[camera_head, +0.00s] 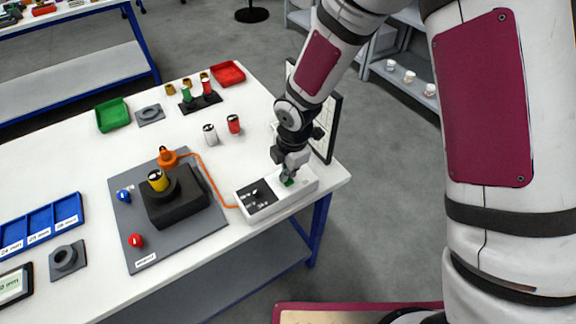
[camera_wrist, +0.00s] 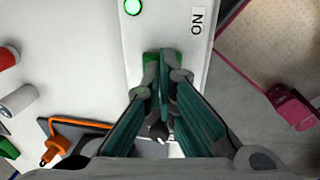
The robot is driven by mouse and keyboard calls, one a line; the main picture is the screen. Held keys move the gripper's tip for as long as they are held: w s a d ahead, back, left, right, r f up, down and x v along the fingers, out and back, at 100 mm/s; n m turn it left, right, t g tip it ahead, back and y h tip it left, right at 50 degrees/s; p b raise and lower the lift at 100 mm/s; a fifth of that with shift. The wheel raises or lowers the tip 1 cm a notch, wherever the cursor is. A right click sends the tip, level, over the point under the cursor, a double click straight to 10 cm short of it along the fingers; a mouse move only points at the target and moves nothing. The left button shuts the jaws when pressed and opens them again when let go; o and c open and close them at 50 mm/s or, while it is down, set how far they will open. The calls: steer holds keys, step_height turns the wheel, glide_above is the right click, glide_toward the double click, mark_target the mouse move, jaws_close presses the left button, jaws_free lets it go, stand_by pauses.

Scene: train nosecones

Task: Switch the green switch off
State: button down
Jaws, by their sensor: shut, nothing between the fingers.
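The green switch (camera_head: 289,181) sits on the right half of a white switch box (camera_head: 309,184) near the table's right front corner. In the wrist view the green switch (camera_wrist: 150,58) lies at my fingertips and is partly hidden by them. My gripper (camera_head: 287,172) is shut, points down at the switch and holds nothing. In the wrist view my gripper (camera_wrist: 165,55) seems to touch or nearly touch the switch; I cannot tell which. A round green light (camera_wrist: 133,7) is lit on the box, beside an "ON" label (camera_wrist: 197,20).
A dark panel with small switches (camera_head: 255,195) fills the box's left half. An orange cable (camera_head: 213,186) runs from the box to an orange part on a grey plate (camera_head: 205,229). White and red cylinders (camera_head: 234,124) stand behind. A framed board (camera_head: 328,128) stands close behind my gripper.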

stand_by(0.3)
steer(key=shift+w+a+f+b, duration=0.1)
steer(key=shift+w+f+b, duration=0.2)
steer(key=shift+f+b, duration=0.15)
steer(key=shift+w+a+f+b, duration=0.1)
steer(key=shift+w+a+b, duration=0.15)
steer(key=shift+b, duration=0.3)
steer(key=shift+s+d, duration=0.15)
